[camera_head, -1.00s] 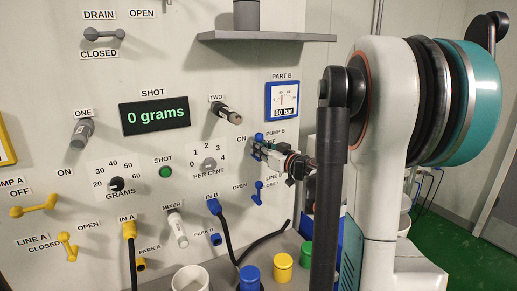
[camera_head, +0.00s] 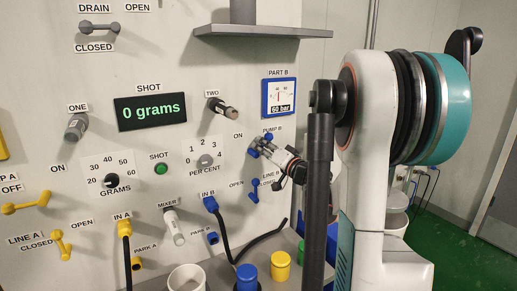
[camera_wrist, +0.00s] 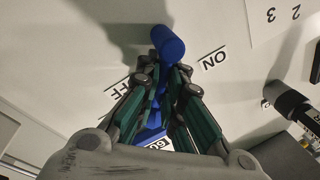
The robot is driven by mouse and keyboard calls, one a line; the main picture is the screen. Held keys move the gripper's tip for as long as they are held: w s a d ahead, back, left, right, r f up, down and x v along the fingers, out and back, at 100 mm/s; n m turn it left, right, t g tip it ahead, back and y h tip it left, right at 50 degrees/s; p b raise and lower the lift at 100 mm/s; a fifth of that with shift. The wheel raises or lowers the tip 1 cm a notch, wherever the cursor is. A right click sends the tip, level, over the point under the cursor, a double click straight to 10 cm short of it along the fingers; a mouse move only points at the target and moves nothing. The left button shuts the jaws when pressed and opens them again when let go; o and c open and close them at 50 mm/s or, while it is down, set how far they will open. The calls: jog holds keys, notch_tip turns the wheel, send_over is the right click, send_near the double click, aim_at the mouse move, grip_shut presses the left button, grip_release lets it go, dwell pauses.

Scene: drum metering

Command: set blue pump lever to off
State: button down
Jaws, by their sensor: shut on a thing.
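The blue pump lever (camera_head: 254,152) is on the wall panel by the PUMP B label, right of the ON label (camera_head: 238,135). It slants, with blue showing at lower left and at upper right of my gripper's tips. My gripper (camera_head: 265,147) is at the lever, shut on it. In the wrist view the lever's rounded blue end (camera_wrist: 168,45) sticks out past the fingertips (camera_wrist: 165,68), and more blue shows between the fingers. The ON label (camera_wrist: 214,57) lies right of it there.
Below the pump lever is the blue LINE B lever (camera_head: 254,190). The PART B gauge (camera_head: 279,98) is above, reading 60 bar. A blue IN B plug with a black hose (camera_head: 222,230) hangs at lower left. Coloured-lid pots (camera_head: 281,265) stand below.

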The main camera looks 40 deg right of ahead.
jog(key=shift+s+d+f+m+h+b, duration=0.1)
jog(key=shift+d+f+m+h+b, duration=0.3)
jog(key=shift+m, duration=1.5)
jog(key=shift+s+d+f+m+h+b, duration=0.15)
jog(key=shift+f+m+h+b, duration=0.35)
jog(key=shift+m, duration=1.4)
jog(key=shift+s+d+f+m+h+b, duration=0.1)
jog(key=shift+d+f+m+h+b, duration=0.4)
jog(key=shift+m, duration=1.4)
jog(key=shift+a+f, duration=0.1)
jog(key=shift+a, duration=0.1)
jog(key=c, duration=1.7)
grip_release()
jog(key=shift+s+d, duration=0.2)
jog(key=shift+d, duration=0.1)
jog(key=v, duration=1.2)
jog(key=shift+w+a+f, duration=0.15)
jog(key=shift+a, duration=0.15)
